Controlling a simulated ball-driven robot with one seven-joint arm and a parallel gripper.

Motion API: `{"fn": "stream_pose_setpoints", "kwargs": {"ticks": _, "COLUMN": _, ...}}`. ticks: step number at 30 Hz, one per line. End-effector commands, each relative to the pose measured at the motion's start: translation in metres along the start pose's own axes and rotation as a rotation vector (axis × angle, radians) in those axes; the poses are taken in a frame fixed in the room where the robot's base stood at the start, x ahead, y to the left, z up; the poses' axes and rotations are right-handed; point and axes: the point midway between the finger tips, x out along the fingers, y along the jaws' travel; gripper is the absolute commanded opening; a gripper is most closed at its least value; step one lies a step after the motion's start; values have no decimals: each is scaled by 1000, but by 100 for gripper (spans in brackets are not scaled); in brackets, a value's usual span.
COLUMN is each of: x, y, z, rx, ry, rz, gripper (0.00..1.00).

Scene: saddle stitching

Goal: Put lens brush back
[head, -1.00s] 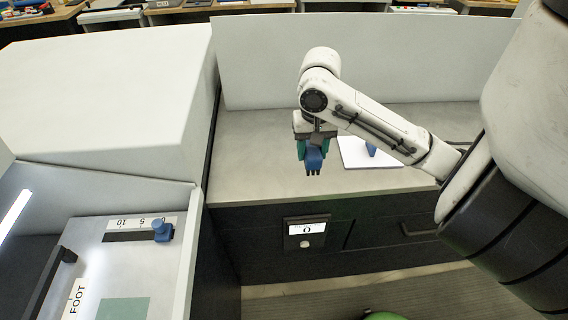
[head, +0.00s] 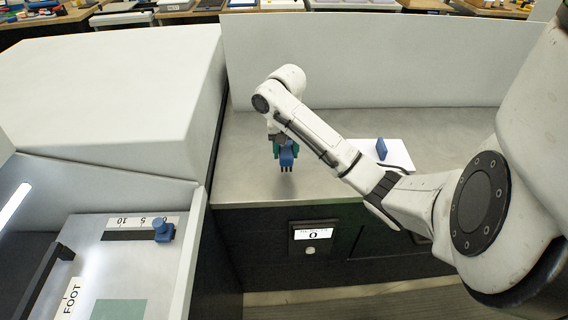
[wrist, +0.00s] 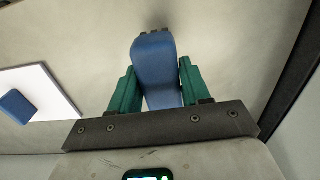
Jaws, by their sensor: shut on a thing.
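The lens brush (head: 287,155) has a blue handle and short dark bristles pointing down. My gripper (head: 280,148) is shut on it, with a green finger on each side. In the head view the bristle tips show just above or at the grey worktop; I cannot tell whether they touch. In the wrist view the blue brush (wrist: 156,68) sits between the green fingers (wrist: 158,88), bristles at the far end.
A white pad (head: 365,150) with a blue block (head: 381,148) on it lies on the worktop (head: 235,180), right of my gripper. A machine with a ruler and blue knob (head: 162,230) stands at left. A white panel (head: 380,62) rises behind.

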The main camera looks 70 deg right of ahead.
Motion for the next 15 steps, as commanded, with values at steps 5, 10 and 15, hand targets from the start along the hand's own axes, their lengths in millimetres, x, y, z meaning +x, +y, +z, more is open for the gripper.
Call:
{"fn": "stream_pose_setpoints", "kwargs": {"ticks": 5, "x": 7, "y": -4, "z": -4, "rx": 0, "ry": 0, "rz": -1, "gripper": 18}}
{"fn": "stream_pose_setpoints", "kwargs": {"ticks": 10, "x": 31, "y": -5, "z": -5, "rx": 1, "ry": -2, "rz": -1, "gripper": 18}}
{"fn": "stream_pose_setpoints", "kwargs": {"ticks": 15, "x": 38, "y": -4, "z": -6, "rx": 1, "ry": 0, "rz": 0, "gripper": 18}}
